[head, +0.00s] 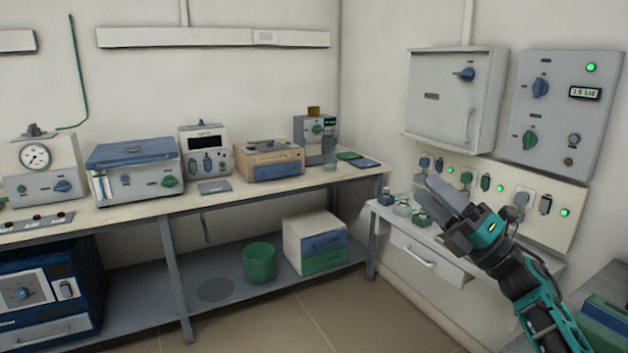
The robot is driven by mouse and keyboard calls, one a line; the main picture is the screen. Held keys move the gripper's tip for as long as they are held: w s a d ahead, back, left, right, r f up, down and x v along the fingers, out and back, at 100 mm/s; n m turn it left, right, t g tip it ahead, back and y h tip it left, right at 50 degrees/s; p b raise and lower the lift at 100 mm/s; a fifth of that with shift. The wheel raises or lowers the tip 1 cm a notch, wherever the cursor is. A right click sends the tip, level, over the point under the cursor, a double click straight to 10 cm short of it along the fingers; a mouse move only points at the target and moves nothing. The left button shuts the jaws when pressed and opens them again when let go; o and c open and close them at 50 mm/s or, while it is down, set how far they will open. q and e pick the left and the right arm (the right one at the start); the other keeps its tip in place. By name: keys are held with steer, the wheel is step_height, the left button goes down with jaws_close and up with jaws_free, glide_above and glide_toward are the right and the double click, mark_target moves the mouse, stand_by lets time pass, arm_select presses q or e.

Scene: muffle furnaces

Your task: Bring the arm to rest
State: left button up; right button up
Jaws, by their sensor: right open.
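My right gripper (432,192) is grey with a teal and black arm that comes in from the lower right. Its fingers point up and left, in front of the wall panel with switches and sockets (574,196). It is open, and I see nothing between its fingers. It shows over a small shelf with a drawer (427,255) and partly hides it. Small green-topped items (421,221) stand on that shelf beside the gripper in the picture; I cannot tell the gap in depth. My left gripper is not in view.
A long bench (110,217) along the back wall carries several instruments. Under it are a blue furnace-like unit (50,290), a green bin (259,262) and drawer boxes (314,242). A wall cabinet (455,97) and a control panel (563,112) hang at right. The floor (300,325) in front is clear.

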steer(key=w+d+f+m+t+h, duration=0.1)
steer(key=w+d+m+t+h, duration=0.3)
steer(key=m+h, duration=0.45)
steer(key=w+d+m+t+h, duration=0.2)
steer(key=d+m+t+h, duration=0.25)
steer(key=m, duration=0.65)
steer(key=w+d+f+m+g+h, duration=0.3)
steer(key=d+f+m+g+h, duration=0.25)
steer(key=f+m+h, duration=0.55)
steer(key=s+a+f+g+y, duration=0.1)
steer(key=s+a+f+y, duration=0.15)
steer(key=s+f, duration=0.3)
steer(key=s+a+f+m+g+y, duration=0.1)
steer(key=s+a+f, duration=0.25)
steer(key=f, duration=0.35)
steer(key=s+a+f+g+y, duration=0.1)
steer(key=s+a+f+y, duration=0.15)
steer(key=s+f, duration=0.35)
steer(key=s+a+f+g, duration=0.2)
steer(key=s+a+f, duration=0.2)
steer(key=s, duration=0.7)
steer(key=s+a+f+m+g, duration=0.1)
steer(key=s+a+f, duration=0.3)
steer(key=s, duration=0.7)
steer(key=shift+s+f+g, duration=0.2)
steer(key=shift+f+g, duration=0.3)
steer(key=shift+f, duration=0.4)
steer(key=shift+c, duration=0.7)
steer(key=shift+s+d, duration=0.1)
steer(key=shift+d, duration=0.05)
